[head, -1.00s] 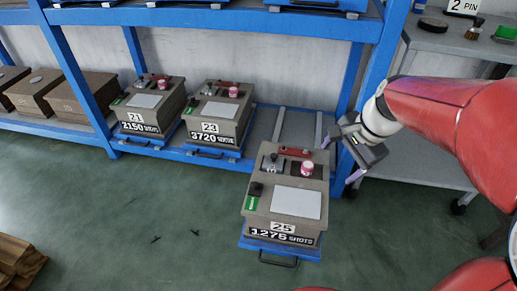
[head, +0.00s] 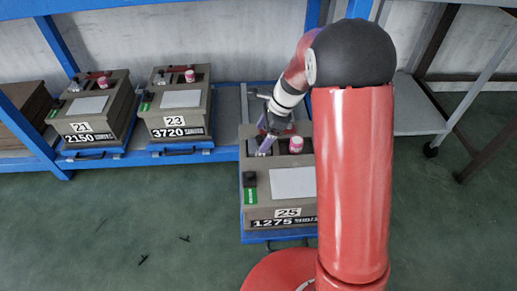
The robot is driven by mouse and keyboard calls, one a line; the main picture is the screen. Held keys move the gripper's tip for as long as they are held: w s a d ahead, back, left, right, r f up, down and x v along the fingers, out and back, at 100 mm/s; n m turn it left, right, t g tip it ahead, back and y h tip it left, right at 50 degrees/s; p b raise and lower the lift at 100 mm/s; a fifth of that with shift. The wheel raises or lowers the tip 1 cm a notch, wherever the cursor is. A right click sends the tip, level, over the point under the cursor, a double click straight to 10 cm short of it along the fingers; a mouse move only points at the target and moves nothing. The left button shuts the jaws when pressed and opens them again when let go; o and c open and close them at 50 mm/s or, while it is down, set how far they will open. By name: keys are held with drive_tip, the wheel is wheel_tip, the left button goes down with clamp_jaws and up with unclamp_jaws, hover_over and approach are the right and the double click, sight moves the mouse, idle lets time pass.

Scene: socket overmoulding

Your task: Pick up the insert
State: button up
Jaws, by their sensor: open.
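I cannot pick out the insert for sure. The grey mould box numbered 25 (head: 282,204) sits on a blue pull-out tray (head: 250,236). On its top are a pink-capped jar (head: 296,145), a black knob (head: 249,179), a green label (head: 250,196) and a pale plate (head: 292,183). My gripper (head: 264,137) is over the back left of this box top, fingers pointing down. It is open, and I see nothing held. It covers the spot where a small metallic piece showed earlier. Contact with the box cannot be told.
Mould boxes 21 (head: 93,120) and 23 (head: 178,115) stand on the blue rack's lower shelf to the left. Brown boxes (head: 22,108) are at the far left. A blue post (head: 313,25) rises behind. My red arm hides the right side.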

sight(260, 138)
drive_tip(key=x, duration=0.3)
drive_tip(key=shift+s+a+f+b, duration=0.1)
drive_tip(key=shift+a+f+b, duration=0.05)
drive_tip(key=shift+b, duration=0.15)
drive_tip(key=c, duration=1.5)
